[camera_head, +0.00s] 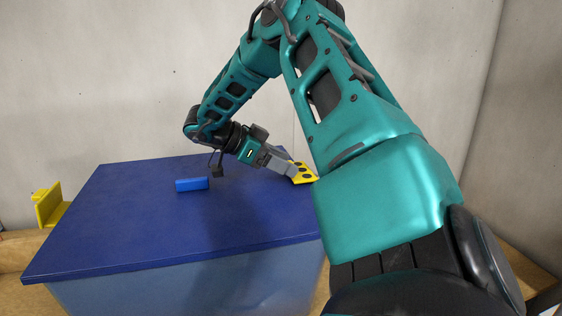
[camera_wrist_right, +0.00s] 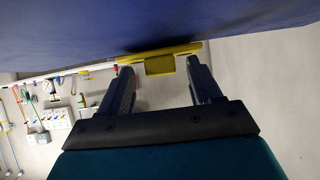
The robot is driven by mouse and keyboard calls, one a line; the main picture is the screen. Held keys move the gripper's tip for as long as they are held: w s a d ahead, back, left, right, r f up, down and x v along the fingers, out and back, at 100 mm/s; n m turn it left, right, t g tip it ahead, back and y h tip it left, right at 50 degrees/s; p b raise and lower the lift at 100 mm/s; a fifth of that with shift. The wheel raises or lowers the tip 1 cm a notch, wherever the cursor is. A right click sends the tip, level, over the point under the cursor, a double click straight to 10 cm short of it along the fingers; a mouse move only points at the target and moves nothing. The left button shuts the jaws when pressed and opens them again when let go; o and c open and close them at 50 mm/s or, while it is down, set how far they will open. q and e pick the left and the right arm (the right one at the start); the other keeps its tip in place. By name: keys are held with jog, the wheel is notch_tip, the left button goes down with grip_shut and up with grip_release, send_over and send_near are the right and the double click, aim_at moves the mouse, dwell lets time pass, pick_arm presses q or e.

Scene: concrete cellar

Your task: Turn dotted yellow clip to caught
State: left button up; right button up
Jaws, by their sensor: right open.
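The dotted yellow clip (camera_head: 304,173), yellow with dark dots, is at the right side of the blue lid (camera_head: 130,220). My right arm hides part of that side. My right gripper (camera_head: 288,168) reaches the clip from the left, its fingertips right at it. In the right wrist view, the gripper (camera_wrist_right: 160,76) is open, with the clip's yellow tab (camera_wrist_right: 160,65) between and just past the fingertips. The clip's bar runs along the lid's edge there. I cannot tell whether the fingers touch it. My left gripper is not in view.
A small blue block (camera_head: 192,184) lies on the lid. A plain yellow clip (camera_head: 51,204) sticks out at the box's left side. The translucent box body (camera_head: 190,285) is below the lid. Most of the lid is clear. Concrete walls (camera_head: 100,80) stand behind.

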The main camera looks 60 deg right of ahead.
jog(key=v, duration=1.3)
jog(key=shift+f, duration=0.15)
